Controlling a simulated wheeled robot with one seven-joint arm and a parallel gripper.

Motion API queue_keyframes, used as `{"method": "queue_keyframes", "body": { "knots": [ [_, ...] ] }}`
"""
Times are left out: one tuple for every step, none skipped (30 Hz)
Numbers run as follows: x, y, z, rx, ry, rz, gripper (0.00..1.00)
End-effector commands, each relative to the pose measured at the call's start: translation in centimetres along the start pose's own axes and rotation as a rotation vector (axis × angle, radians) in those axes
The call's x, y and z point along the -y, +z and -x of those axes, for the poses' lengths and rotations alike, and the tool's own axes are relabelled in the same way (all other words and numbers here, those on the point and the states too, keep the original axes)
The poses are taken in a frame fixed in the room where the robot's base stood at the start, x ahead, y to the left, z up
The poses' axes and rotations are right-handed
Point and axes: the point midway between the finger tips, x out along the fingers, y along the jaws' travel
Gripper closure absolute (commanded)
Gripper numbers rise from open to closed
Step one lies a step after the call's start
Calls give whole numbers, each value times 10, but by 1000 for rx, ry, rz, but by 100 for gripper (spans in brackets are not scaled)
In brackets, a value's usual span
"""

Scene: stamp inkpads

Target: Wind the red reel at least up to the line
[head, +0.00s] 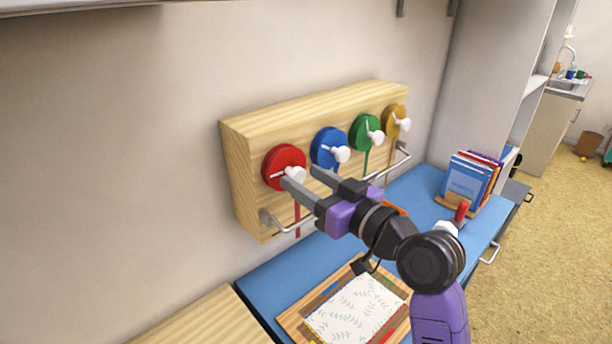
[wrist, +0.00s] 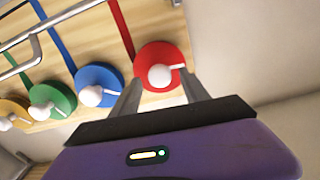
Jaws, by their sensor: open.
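The red reel (head: 272,160) is at the left end of a row on a wooden board, with a white knob (head: 296,174) on a short crank. Its red strap (head: 297,218) hangs down past the metal bar. In the wrist view the red reel (wrist: 174,57) and its white knob (wrist: 159,76) lie just ahead of the fingers. My gripper (head: 301,176) is open and close to the knob; in the wrist view my gripper (wrist: 161,92) has a finger to each side of it, apart from it. I cannot make out the line.
Blue (head: 322,142), green (head: 359,127) and yellow (head: 390,113) reels sit to the right on the wooden board (head: 246,187). A metal bar (head: 281,226) runs before the board. Below, a blue table (head: 262,285) carries a framed patterned sheet (head: 352,308) and books (head: 466,182).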

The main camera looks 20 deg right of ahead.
Motion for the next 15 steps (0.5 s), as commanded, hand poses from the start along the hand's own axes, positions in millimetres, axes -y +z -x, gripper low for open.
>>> {"method": "queue_keyframes", "body": {
  "knots": [
    [0,-1,-3,-1,0,0,47],
    [0,-1,-3,-1,0,0,47],
    [0,0,-4,-1,0,0,47],
    [0,0,-4,-1,0,0,47],
    [0,0,-5,-1,0,0,47],
    [0,0,-5,-1,0,0,47],
    [0,0,-4,-1,0,0,47],
    [0,0,-4,-1,0,0,47],
    [0,0,-4,-1,0,0,47],
    [0,0,-4,-1,0,0,49],
    [0,0,-4,-1,0,0,54],
    [0,0,-4,-1,0,0,62],
    [0,0,-4,-1,0,0,68],
    [0,0,-4,-1,0,0,74],
    [0,0,-4,-1,0,0,82]
  ]
}}
